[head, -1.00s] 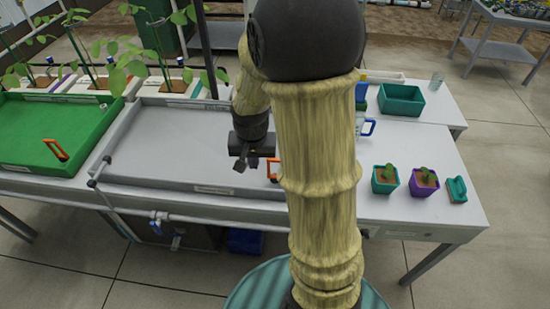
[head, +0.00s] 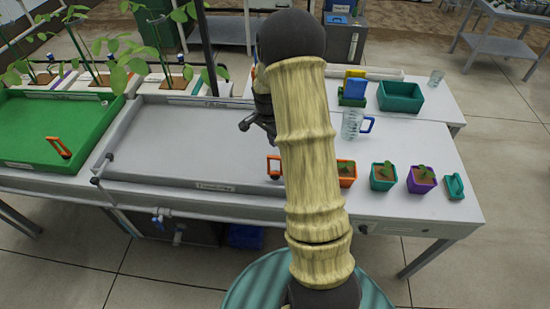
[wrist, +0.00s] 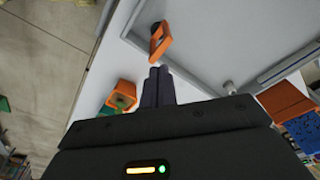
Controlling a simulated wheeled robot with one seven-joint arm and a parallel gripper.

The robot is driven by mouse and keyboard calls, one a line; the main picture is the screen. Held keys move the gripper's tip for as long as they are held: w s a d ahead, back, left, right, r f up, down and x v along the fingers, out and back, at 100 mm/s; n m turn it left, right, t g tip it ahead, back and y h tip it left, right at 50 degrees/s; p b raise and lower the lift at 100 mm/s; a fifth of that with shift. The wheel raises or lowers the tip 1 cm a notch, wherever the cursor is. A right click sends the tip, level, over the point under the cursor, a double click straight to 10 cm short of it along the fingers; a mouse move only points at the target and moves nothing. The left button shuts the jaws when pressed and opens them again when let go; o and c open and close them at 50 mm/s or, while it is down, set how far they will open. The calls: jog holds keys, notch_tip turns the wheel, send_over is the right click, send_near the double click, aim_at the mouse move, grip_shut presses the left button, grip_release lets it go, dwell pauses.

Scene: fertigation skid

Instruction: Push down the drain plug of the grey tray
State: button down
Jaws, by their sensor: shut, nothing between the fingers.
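The grey tray (head: 185,140) lies on the bench left of my arm, with its floor bare. An orange loop-handled drain plug (head: 273,166) stands at its near right corner, partly hidden by my arm. In the wrist view the plug's orange handle (wrist: 160,42) is just beyond my gripper (wrist: 159,72). The fingers are shut together with nothing between them. A small gap seems to show between fingertips and handle, but I cannot tell their height difference. In the head view my gripper is mostly hidden behind my arm.
A green tray (head: 45,125) with its own orange handle (head: 58,147) is at the left. Small potted plants, orange (head: 346,173), teal (head: 383,177) and purple (head: 421,180), stand right of my arm. A clear jug (head: 352,124) and teal bin (head: 401,97) stand behind.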

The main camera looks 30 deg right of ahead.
aim_at(274, 157)
jog(key=f+b, duration=0.1)
jog(key=f, duration=0.1)
jog(key=f+b, duration=0.1)
jog(key=f, duration=0.1)
jog(key=f+b, duration=0.2)
jog(key=shift+w+d+f, duration=0.1)
jog(key=shift+d+f, duration=0.2)
